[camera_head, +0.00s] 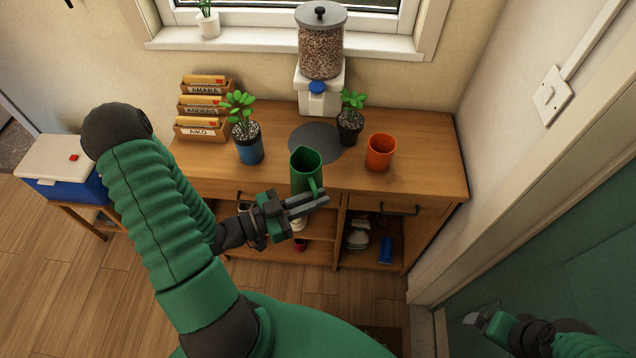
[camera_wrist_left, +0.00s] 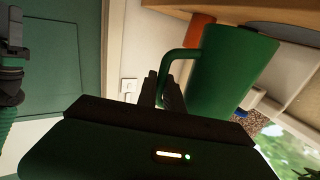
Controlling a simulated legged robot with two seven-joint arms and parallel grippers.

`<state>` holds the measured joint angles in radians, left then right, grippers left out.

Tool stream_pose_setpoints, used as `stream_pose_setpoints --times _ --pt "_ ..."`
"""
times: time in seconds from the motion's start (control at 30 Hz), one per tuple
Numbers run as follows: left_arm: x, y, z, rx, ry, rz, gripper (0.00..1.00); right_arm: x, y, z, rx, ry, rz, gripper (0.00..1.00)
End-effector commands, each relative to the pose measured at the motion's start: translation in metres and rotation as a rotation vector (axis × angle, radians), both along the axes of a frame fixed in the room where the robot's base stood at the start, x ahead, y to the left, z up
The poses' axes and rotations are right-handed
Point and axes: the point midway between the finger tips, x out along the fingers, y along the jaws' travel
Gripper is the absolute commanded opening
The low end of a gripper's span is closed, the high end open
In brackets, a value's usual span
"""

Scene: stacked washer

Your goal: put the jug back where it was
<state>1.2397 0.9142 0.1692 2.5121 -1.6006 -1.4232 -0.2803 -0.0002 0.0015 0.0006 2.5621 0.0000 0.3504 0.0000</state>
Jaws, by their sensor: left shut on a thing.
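The green jug (camera_head: 306,168) is upright at the front edge of the wooden sideboard top, with its handle towards the right. My left gripper (camera_head: 318,200) is shut on the jug's handle. The left wrist view also shows the jug (camera_wrist_left: 230,72), large and close, with its handle between the fingers (camera_wrist_left: 165,90). I cannot tell whether the jug's base touches the wood. A round dark grey mat (camera_head: 315,143) lies bare on the sideboard behind the jug. My right gripper (camera_head: 478,318) is at the lower right, away from the jug; its fingers are too small and dark to read.
On the sideboard (camera_head: 430,150) stand a plant in a blue pot (camera_head: 249,146), a plant in a dark pot (camera_head: 350,128), an orange cup (camera_head: 380,152), letter trays (camera_head: 203,108) and a grain dispenser (camera_head: 320,55). The sideboard's right end is clear.

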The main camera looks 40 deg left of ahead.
Motion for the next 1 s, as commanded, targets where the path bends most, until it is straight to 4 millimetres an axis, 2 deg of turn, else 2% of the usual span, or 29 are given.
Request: stream_pose_setpoints --times 0.03,0.2,0.33,0.53,0.8,1.0 --pt "0.012 0.006 0.003 0.000 -0.004 -0.001 0.00 0.001 0.000 0.007 0.000 -0.003 -0.001 0.95" --pt "0.052 0.025 -0.001 0.001 -0.003 -0.001 0.00 0.002 0.000 0.010 0.000 -0.004 -0.001 0.95" --pt "0.072 0.036 -0.004 -0.002 -0.001 -0.001 0.00 0.001 0.000 0.010 0.000 -0.004 -0.001 0.95" --pt "0.087 0.045 -0.006 -0.004 -0.001 0.001 0.00 0.001 0.000 0.010 0.000 -0.004 -0.001 0.95" --pt "0.085 0.044 -0.039 -0.005 0.001 0.002 0.00 0.001 0.000 0.007 0.000 -0.004 -0.001 0.95" --pt "0.085 0.043 -0.041 -0.003 0.001 0.001 0.00 0.001 0.000 0.007 0.000 -0.004 -0.001 0.95"
